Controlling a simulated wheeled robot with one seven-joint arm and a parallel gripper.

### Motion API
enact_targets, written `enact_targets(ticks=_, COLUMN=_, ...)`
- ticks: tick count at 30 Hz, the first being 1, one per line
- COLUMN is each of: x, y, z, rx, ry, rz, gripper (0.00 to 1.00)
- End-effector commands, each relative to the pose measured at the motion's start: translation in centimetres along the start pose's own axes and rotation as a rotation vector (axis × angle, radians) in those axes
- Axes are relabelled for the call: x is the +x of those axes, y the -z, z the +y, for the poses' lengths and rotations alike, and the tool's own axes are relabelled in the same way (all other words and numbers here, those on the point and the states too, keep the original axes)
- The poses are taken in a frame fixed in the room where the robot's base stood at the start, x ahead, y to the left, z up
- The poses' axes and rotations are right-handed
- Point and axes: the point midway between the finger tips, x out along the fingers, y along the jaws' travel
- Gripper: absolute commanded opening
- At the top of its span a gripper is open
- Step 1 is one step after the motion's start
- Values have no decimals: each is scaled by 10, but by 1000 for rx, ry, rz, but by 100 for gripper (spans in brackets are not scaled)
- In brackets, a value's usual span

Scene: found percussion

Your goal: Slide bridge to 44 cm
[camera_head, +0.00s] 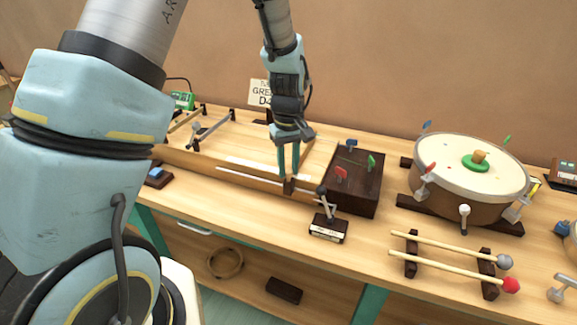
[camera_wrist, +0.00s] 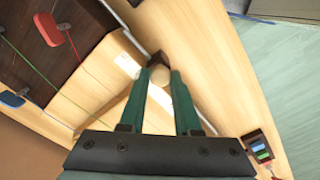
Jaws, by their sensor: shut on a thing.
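My gripper (camera_head: 289,174) points down at the front edge of the long wooden string box (camera_head: 215,158). Its teal fingers are shut on the bridge (camera_head: 289,187), a small dark block with a pale round part. In the wrist view the bridge (camera_wrist: 158,59) shows between the fingertips (camera_wrist: 160,76), the pale part closest to them. A pale scale strip (camera_head: 250,170) runs along the box left of the bridge. Its marks are too small to read, and the fingers hide part of the bridge.
A dark box (camera_head: 343,199) with red, blue and green pegs stands right of the bridge. A small labelled stand (camera_head: 328,232) is in front of it. A drum (camera_head: 440,186) and mallets (camera_head: 445,252) are further right.

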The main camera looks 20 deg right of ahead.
Motion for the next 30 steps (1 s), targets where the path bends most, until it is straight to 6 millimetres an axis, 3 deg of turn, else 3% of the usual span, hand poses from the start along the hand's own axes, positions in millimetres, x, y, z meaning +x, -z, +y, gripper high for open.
enact_targets(ticks=19, x=0, y=4, z=-3, rx=-2, ry=0, rz=1, gripper=0)
enact_targets(ticks=30, x=0, y=66, z=-64, rx=-6, ry=-1, rz=2, gripper=0)
